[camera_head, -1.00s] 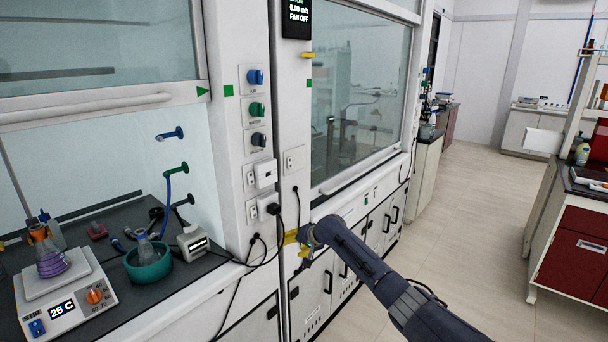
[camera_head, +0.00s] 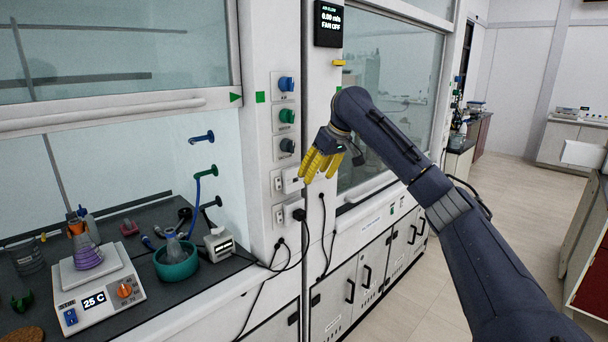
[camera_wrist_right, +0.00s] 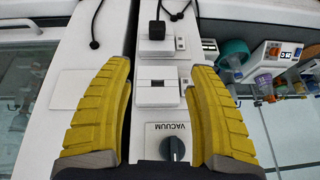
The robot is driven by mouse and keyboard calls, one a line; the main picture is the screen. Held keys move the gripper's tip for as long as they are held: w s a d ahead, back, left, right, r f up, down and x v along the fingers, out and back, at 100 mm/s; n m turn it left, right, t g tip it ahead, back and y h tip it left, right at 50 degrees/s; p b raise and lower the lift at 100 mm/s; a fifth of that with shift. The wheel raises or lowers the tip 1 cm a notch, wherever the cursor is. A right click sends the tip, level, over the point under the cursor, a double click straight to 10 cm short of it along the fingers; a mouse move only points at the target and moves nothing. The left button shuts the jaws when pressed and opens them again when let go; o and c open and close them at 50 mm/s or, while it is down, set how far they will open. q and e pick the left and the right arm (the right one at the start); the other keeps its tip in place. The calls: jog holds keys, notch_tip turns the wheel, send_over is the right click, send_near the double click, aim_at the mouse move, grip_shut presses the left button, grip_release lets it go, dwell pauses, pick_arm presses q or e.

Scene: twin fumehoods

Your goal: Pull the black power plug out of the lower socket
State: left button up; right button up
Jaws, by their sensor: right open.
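The black power plug (camera_head: 299,214) sits in the lower socket (camera_head: 288,209) on the white post between the two fumehoods, its cable hanging down. In the right wrist view the plug (camera_wrist_right: 157,30) stands beyond the fingertips, near the picture's top, in the white lower socket (camera_wrist_right: 155,49). My right gripper (camera_head: 316,178) has yellow fingers, open and empty. In the wrist view the fingers (camera_wrist_right: 160,66) spread on either side of the upper socket's white block (camera_wrist_right: 157,93), apart from the plug. My left gripper is not in view.
Blue, green and black knobs (camera_head: 287,116) stick out above the sockets. Dark cables hang below them. On the left bench stand a hotplate (camera_head: 105,288) with a flask, a teal bowl (camera_head: 176,266) and a small meter (camera_head: 219,245). The floor at right is clear.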

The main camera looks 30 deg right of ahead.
jog(key=g, duration=0.1)
send_near(303, 213)
jog(key=shift+n+h, duration=0.3)
jog(key=shift+n, duration=0.1)
jog(key=x, duration=1)
jog(key=shift+w+a+f, duration=0.15)
jog(key=shift+w+a, duration=0.1)
jog(key=shift+w, duration=0.05)
jog(key=shift+o, duration=0.2)
grip_shut()
dwell(0.4)
jog(key=shift+s+f, duration=0.1)
jog(key=shift+s, duration=0.05)
jog(key=shift+s+d, duration=0.25)
jog(key=shift+s, duration=0.7)
jog(key=shift+s+d, duration=0.15)
jog(key=shift+s, duration=0.4)
dwell(0.4)
